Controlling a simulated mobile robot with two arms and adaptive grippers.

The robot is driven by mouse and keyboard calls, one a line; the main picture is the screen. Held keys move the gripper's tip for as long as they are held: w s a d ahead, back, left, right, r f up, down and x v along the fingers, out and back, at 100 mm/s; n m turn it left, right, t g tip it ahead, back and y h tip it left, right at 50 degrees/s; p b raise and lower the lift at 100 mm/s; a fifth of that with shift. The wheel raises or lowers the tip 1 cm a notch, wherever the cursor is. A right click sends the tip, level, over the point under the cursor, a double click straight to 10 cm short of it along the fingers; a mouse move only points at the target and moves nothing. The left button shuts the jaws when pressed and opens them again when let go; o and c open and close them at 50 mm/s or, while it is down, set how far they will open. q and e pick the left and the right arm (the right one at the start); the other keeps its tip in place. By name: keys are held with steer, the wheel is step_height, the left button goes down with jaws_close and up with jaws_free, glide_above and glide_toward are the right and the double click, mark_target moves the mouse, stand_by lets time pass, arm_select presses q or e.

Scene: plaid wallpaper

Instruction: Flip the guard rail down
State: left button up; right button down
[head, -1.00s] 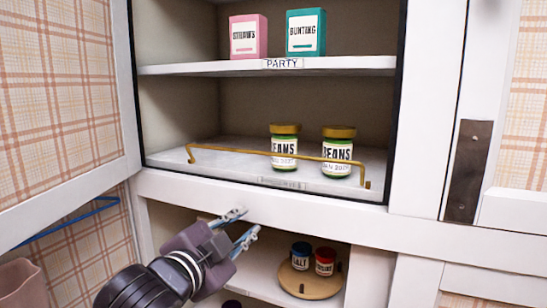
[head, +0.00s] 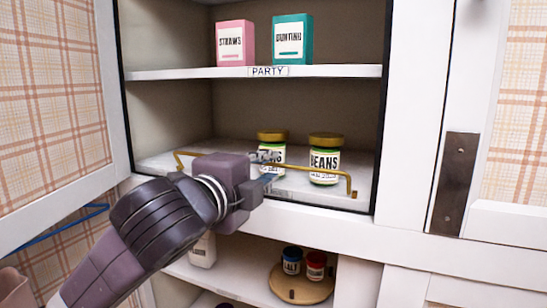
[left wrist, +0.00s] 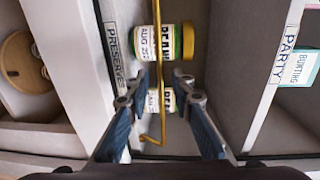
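The guard rail (head: 300,168) is a thin brass bar along the front edge of the middle shelf, standing raised in front of two jars labelled BEANS (head: 325,160). My left gripper (head: 267,168) is at the middle of the rail, in front of the left jar and partly covering it. In the left wrist view, the rail (left wrist: 158,60) runs between the two spread fingers of the open gripper (left wrist: 158,82), with a gap on both sides. Whether a fingertip touches the rail or a jar I cannot tell. My right gripper is not in view.
The shelf above, labelled PARTY (head: 268,71), holds a pink box (head: 235,43) and a teal box (head: 292,40). Below, a round wooden turntable (head: 300,288) carries two small jars. An open door (head: 60,110) stands at the left. The shelf right of the jars is clear.

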arm_select(q)
steer(key=shift+p+x, duration=0.5)
steer(key=shift+x, duration=0.95)
steer(key=shift+c, duration=0.7)
jaws_close()
